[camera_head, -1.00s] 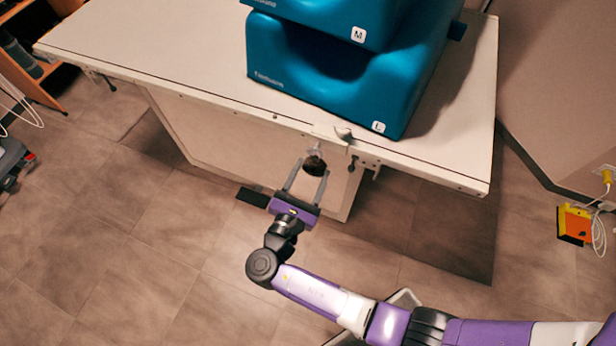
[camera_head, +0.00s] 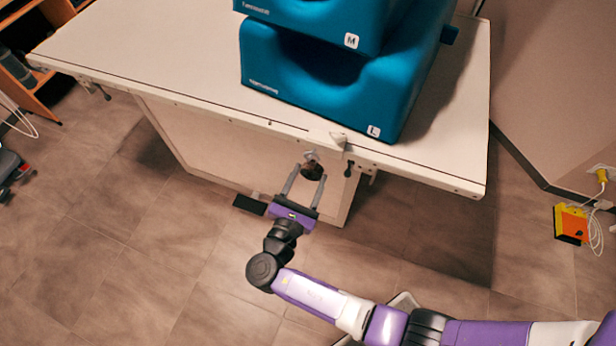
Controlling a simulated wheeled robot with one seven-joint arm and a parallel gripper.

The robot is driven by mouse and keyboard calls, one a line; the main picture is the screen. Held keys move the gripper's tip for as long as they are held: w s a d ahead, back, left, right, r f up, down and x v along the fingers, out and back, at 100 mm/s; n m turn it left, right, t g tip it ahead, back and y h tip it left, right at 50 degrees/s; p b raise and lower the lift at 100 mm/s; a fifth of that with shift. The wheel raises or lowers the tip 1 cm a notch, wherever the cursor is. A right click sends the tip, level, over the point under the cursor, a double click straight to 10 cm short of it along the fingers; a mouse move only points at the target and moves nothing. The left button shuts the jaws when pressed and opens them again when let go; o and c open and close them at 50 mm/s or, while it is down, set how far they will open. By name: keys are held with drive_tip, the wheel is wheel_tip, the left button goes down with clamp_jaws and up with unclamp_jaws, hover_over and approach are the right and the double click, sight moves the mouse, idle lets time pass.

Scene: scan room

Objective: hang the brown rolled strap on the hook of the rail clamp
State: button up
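The brown rolled strap (camera_head: 313,171) shows as a small dark roll just off the table's front edge. The rail clamp (camera_head: 326,139) is a pale block on that edge, just above and right of the strap. A small greyish part sits directly over the strap, but I cannot make out the hook or whether the strap rests on it. My gripper (camera_head: 309,173) reaches up from below, its two grey fingers apart with the strap between their tips. I cannot tell whether the fingers press on it or stand clear.
The white table (camera_head: 170,62) carries stacked blue foam blocks (camera_head: 300,95) close behind the clamp. Small dark fittings hang from the front rail right of the clamp. An orange-yellow box (camera_head: 571,224) with cables is at the right wall. The floor in front is mostly clear.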

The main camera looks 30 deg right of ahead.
drive_tip(key=o, duration=0.5)
drive_tip(key=shift+b+v, duration=0.55)
drive_tip(key=shift+v, duration=3.4)
